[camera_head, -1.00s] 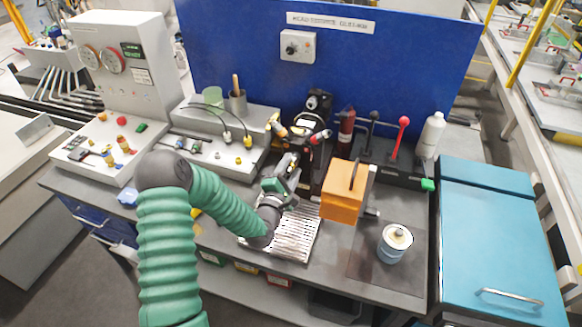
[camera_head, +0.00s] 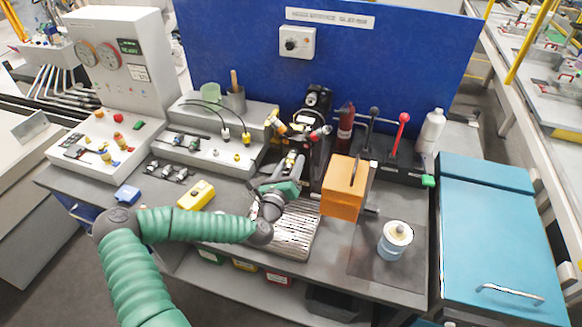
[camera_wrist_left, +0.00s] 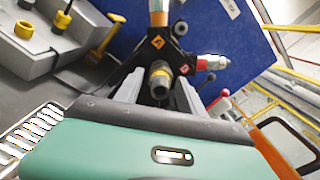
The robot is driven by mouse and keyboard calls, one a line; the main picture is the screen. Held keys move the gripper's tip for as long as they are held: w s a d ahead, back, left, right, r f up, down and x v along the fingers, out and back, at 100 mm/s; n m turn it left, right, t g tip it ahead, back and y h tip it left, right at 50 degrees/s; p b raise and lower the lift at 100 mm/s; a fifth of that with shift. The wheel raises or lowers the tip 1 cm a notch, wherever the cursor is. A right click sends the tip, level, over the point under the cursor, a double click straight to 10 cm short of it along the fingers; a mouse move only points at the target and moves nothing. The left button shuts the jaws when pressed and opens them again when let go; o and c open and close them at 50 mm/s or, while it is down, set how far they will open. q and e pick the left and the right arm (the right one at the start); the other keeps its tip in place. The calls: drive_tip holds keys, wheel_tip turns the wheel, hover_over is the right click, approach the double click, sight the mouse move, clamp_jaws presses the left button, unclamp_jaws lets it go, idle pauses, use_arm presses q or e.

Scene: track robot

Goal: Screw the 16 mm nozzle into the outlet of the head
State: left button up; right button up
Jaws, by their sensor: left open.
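The black head (camera_head: 316,140) stands on its post in front of the blue panel. In the left wrist view the head (camera_wrist_left: 137,68) has an orange label A and a red label B. A short dark cylindrical piece with a brass-yellow band (camera_wrist_left: 160,72) points from it toward the camera. It may be the nozzle at the outlet; I cannot tell its size or how far it is threaded. My left gripper (camera_head: 292,165) is in front of the head. In the wrist view its open fingers (camera_wrist_left: 158,95) are on either side of that piece; contact is unclear. My right gripper is not in view.
A ribbed metal tray (camera_head: 290,236) lies below the gripper. An orange box (camera_head: 342,190) stands close on the right, with a blue-white can (camera_head: 395,241) beyond. A yellow block (camera_head: 196,195) and several small fittings (camera_head: 170,172) lie left. A red-knobbed lever (camera_head: 402,122) stands behind.

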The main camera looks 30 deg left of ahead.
use_arm(q)
drive_tip(key=shift+d+f+n+b, duration=0.15)
drive_tip(key=shift+n+b, duration=0.2)
drive_tip(key=shift+n, duration=0.25)
drive_tip(key=n+b, duration=0.2)
drive_tip(key=n, duration=0.2)
drive_tip(key=shift+n, duration=0.3)
drive_tip(key=n+b, duration=0.1)
drive_tip(key=n, duration=0.3)
drive_tip(key=shift+n+b, duration=0.3)
drive_tip(key=shift+b, duration=0.05)
drive_tip(key=shift+r+n, duration=0.25)
drive_tip(key=shift+n, duration=0.35)
drive_tip(key=shift+r, duration=0.15)
drive_tip(key=shift+d, duration=0.1)
